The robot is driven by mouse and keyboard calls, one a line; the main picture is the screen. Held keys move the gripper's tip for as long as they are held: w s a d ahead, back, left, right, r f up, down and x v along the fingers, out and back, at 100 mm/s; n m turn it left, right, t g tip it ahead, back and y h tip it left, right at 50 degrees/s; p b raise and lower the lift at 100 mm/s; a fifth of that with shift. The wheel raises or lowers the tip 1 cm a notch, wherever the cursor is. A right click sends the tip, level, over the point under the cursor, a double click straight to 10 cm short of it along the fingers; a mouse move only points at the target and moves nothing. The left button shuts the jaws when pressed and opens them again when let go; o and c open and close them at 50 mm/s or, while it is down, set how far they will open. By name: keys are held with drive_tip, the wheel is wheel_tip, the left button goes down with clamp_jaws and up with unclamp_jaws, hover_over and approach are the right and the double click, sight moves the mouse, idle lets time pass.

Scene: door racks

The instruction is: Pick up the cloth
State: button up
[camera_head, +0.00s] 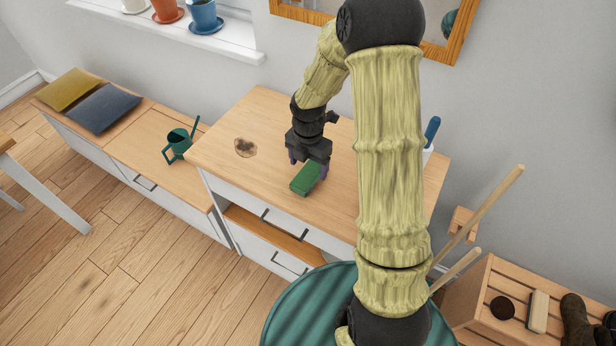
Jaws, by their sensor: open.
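A small green block-like piece (305,180), which appears to be the folded cloth, lies on the wooden top of the white cabinet (275,122), near its front edge. My gripper (307,168) points down right at the cloth's back end, with its purple-tipped fingers apart. The cloth's far end is partly hidden by the gripper. I cannot tell whether the fingers touch it.
A green watering can (178,144) stands on the lower bench. A blue-handled tool (431,130) stands at the back right, partly behind my arm. Potted plants line the windowsill (170,30).

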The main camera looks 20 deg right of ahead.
sight(308, 174)
drive_tip(key=shift+f, duration=0.1)
drive_tip(key=f+p, duration=0.1)
drive_tip(key=f, duration=0.4)
drive_tip(key=shift+w, duration=0.2)
drive_tip(key=shift+c, duration=0.3)
drive_tip(key=c, duration=1.1)
drive_tip(key=shift+r, duration=0.1)
wheel_tip(308, 174, up, 10)
drive_tip(key=shift+b, duration=0.35)
